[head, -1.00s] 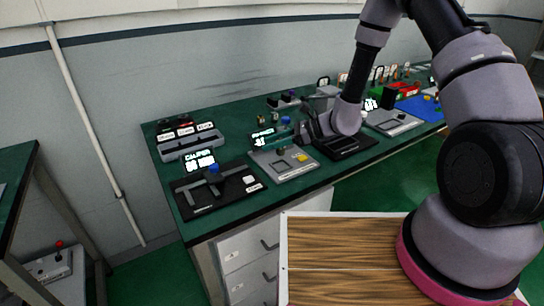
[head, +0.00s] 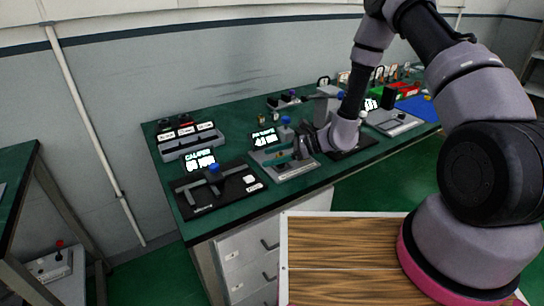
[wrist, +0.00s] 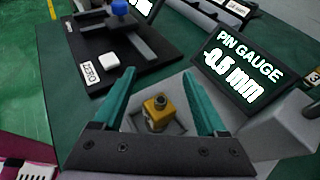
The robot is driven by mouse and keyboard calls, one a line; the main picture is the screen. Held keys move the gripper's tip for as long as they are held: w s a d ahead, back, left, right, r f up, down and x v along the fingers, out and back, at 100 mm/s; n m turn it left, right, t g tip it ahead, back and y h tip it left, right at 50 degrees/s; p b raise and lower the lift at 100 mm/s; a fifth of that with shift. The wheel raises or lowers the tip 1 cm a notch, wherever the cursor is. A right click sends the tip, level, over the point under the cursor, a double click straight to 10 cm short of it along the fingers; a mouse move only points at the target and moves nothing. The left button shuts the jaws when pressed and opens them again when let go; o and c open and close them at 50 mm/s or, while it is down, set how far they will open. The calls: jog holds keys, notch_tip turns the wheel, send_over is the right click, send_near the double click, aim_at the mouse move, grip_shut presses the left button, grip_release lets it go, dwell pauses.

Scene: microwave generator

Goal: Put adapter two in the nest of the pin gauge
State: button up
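The pin gauge (head: 290,172) is a light grey station on the green bench, with a lit display (wrist: 240,75) reading about -0.5 mm. A yellow block with a round metal top, which looks like an adapter (wrist: 157,113), sits in a square recess, the nest (wrist: 178,122), in the gauge's grey plate. Its number cannot be read. My gripper (wrist: 163,92) has its teal fingers apart, one on each side of the block, with visible gaps. In the head view my gripper (head: 283,155) is low over the gauge and hides the block.
The black caliper station (head: 218,190) with a white ZERO button (wrist: 110,60) lies left of the gauge. A grey rack (head: 190,142) with labelled slots stands behind it. A dark station (head: 350,145) and another grey one (head: 395,122) lie to the right.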

jog(key=shift+d+r, duration=0.2)
jog(key=v, duration=1.1)
jog(key=shift+d+r, duration=0.15)
jog(key=shift+d, duration=0.1)
jog(key=s+d+r+n+h, duration=0.2)
jog(key=s+r+n, duration=0.15)
jog(key=r, duration=0.65)
jog(key=s+d+r+n+h, duration=0.25)
jog(key=r+n, duration=0.25)
jog(key=r, duration=0.5)
jog(key=s+d+r+n+t+h, duration=0.2)
jog(key=s+d+r+t+h, duration=0.1)
jog(key=s+d+r, duration=0.3)
jog(key=s+d+r+n+t+h, duration=0.3)
jog(key=s+d+r, duration=0.3)
jog(key=r, duration=0.5)
jog(key=shift+r+n+t+h, duration=0.25)
jog(key=shift+n+t+h, duration=0.15)
jog(key=shift+h, duration=0.15)
